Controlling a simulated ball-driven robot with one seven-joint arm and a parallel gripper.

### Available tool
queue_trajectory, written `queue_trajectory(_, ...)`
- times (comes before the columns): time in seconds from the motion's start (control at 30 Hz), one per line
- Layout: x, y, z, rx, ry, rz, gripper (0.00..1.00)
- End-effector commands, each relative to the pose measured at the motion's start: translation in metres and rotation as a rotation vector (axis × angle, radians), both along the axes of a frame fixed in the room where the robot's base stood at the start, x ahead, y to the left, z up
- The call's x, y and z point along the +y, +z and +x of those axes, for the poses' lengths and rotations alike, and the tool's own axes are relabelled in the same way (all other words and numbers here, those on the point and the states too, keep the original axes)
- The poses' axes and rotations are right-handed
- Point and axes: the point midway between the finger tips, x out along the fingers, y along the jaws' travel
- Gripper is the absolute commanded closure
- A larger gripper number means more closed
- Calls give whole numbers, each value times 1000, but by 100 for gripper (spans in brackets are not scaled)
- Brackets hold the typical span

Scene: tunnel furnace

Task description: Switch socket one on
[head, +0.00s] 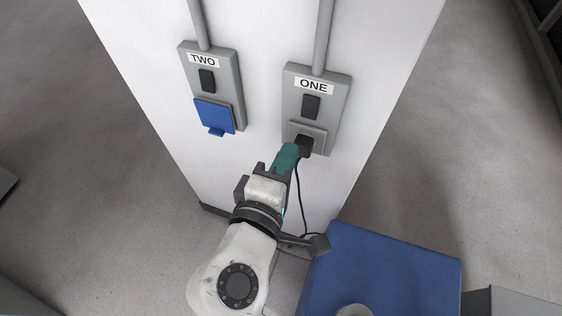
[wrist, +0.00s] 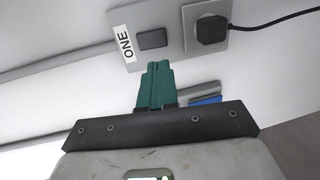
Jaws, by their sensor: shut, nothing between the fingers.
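Socket one (head: 335,88) is a grey box labelled ONE on the white pillar. Its dark rocker switch (head: 311,107) sits below the label; I cannot tell which way it is tipped. A black plug (head: 305,145) with a cable sits in the outlet below the switch. My gripper (head: 287,155), with green fingers, is shut and empty, just left of the plug in the head view. In the wrist view the green fingertips (wrist: 158,66) point at the box edge near the switch (wrist: 152,39), and the plug (wrist: 212,29) is to the right. Contact cannot be told.
Socket two (head: 228,75), with a dark switch and a closed blue cover (head: 214,115), is left of socket one. Grey conduits run up from both boxes. The black cable (head: 301,195) hangs down the pillar (head: 262,60). A blue box-like surface (head: 400,270) stands at the lower right.

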Motion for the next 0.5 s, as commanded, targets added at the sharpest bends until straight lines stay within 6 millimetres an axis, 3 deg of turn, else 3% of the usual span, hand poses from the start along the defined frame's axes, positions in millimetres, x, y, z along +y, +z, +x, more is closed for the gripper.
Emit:
queue_trajectory(0.3, -20, -7, 58, 1, -3, -2, 100)
queue_trajectory(0.5, -27, -12, 80, 0, -2, -1, 100)
